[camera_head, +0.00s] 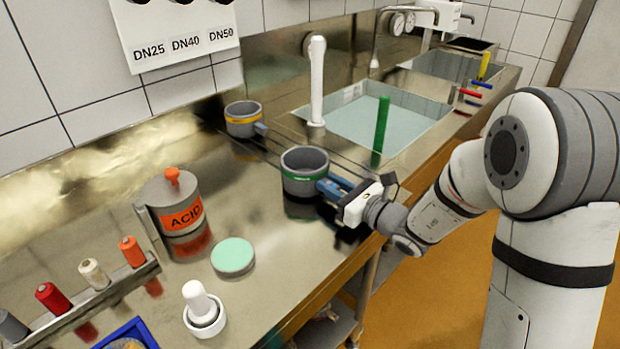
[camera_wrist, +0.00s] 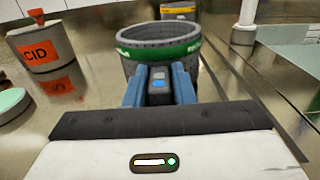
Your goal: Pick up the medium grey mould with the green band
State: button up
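The grey mould with the green band (camera_head: 304,171) is upright over the metal counter, and I cannot tell whether its base touches the counter. It also shows straight ahead in the wrist view (camera_wrist: 158,52). My gripper (camera_head: 330,187) reaches it from the right. In the wrist view, my gripper's blue fingers (camera_wrist: 160,90) lie close on both sides of the mould's short grey handle (camera_wrist: 160,76), with no clear gap. A grey mould with a yellow band (camera_head: 243,119) stands farther back on the counter.
A white post (camera_head: 317,80) and a water-filled sink (camera_head: 370,117) with a green rod (camera_head: 381,130) lie behind.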

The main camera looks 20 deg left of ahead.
grip_shut()
dwell(0.3)
notch_tip(320, 180, up, 10)
jog(key=shift+p, duration=0.45)
